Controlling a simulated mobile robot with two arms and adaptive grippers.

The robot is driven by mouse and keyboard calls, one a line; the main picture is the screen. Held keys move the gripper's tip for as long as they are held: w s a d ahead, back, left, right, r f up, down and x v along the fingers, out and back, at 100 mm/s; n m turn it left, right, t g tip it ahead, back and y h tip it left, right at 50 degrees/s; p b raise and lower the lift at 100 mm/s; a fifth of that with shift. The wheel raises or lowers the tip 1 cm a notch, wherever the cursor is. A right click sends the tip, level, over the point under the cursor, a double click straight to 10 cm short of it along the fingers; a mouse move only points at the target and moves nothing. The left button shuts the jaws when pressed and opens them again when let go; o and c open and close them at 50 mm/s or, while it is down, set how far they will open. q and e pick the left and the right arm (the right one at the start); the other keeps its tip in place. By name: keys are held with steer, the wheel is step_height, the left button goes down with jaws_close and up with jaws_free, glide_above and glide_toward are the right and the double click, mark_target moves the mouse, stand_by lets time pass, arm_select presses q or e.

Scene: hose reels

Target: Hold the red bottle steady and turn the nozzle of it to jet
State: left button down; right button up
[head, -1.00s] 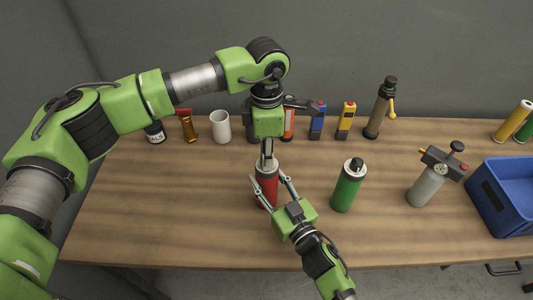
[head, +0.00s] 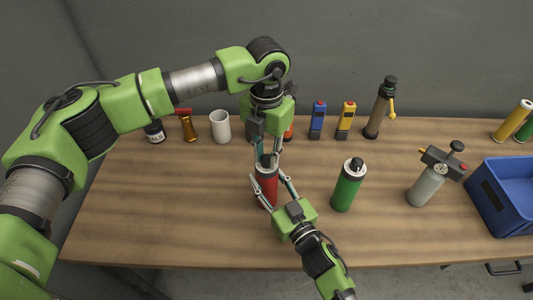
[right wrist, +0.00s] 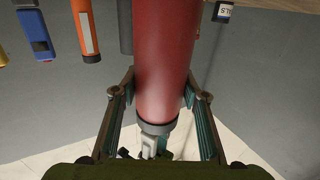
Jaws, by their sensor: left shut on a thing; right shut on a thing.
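The red bottle (head: 266,190) stands upright on the table. My right gripper (head: 270,180) reaches in from the front, with one finger on each side of the bottle's body, shut on it. In the right wrist view the red body (right wrist: 165,60) fills the space between the right fingers (right wrist: 160,95). My left gripper (head: 267,158) points straight down from above, its fingers closed around the dark nozzle (head: 268,162) at the bottle's top. The nozzle's dark collar also shows in the right wrist view (right wrist: 157,127). The nozzle's setting marks cannot be read.
A green bottle (head: 347,187) stands to the right, with a grey gauge canister (head: 427,184) and a blue crate (head: 505,197) beyond. Along the back are a white cup (head: 220,127), a blue device (head: 317,121), a yellow device (head: 346,121) and a brown cylinder (head: 378,112).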

mark_target(267, 157)
arm_select(q)
steer(key=shift+n, duration=1.1)
arm_select(e)
steer(key=shift+f, duration=0.15)
arm_select(q)
steer(key=c, duration=1.8)
jaws_free()
steer(key=shift+r, duration=0.15)
step_height(267, 157, up, 12)
steer(key=shift+f, duration=0.1)
arm_select(e)
steer(key=o, duration=1.4)
